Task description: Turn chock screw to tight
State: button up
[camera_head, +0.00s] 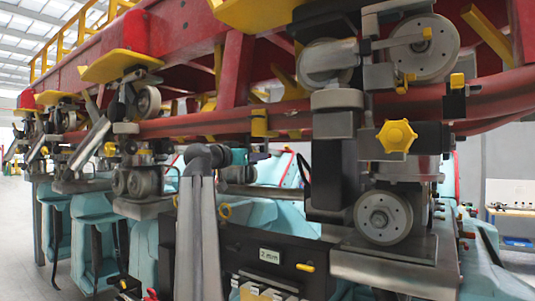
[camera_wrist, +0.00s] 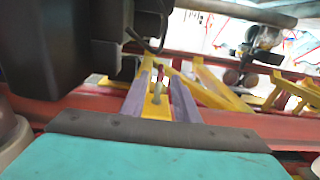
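A yellow star-shaped knob (camera_head: 397,136), which may be the chock screw, faces out from the dark wheel carriage right of centre in the head view. I cannot tell how tight it is. My gripper (camera_wrist: 160,76) shows in the wrist view as two grey-purple fingers, apart, with nothing clearly held. A yellow bar with a small pin (camera_wrist: 157,102) shows between them; I cannot tell its distance. In the head view my grey arm rises left of centre and bends right, well to the left of the knob. The fingertips are hard to make out there.
A red rail (camera_head: 280,122) runs across above my arm, with wheels (camera_head: 384,217) around it. A "2 mm" label (camera_head: 269,255) is on a dark box below. Teal seats (camera_head: 92,225) hang at left. A bench (camera_head: 512,212) stands at far right.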

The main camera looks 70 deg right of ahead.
aim_at(271, 157)
jog(key=p+x, duration=0.2)
jog(key=x, duration=0.4)
jog(key=shift+s+d, duration=0.1)
jog(key=shift+d, duration=0.25)
jog(key=shift+c, duration=0.3)
grip_shut()
jog(key=shift+d, duration=0.1)
jog(key=shift+f, duration=0.15)
